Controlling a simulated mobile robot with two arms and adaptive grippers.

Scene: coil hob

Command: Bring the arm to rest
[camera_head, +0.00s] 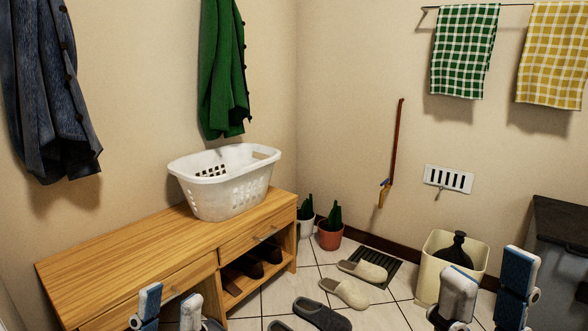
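My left gripper (170,307) is at the bottom of the head view, in front of the wooden bench. Its two fingers are apart with nothing seen between them. My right gripper (487,291) is at the bottom right, in front of the cream bin. Its fingers are spread wide and no object shows between them. Both grippers point up in the picture, and the lower parts of both are cut off by the frame edge.
A wooden bench (120,255) bears a white laundry basket (225,190). Shoes, including grey slippers (322,314), lie on the tiled floor beside potted plants (330,232). A cream bin (428,275) and a dark-topped grey unit (565,250) stand at right. Coats and towels hang above.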

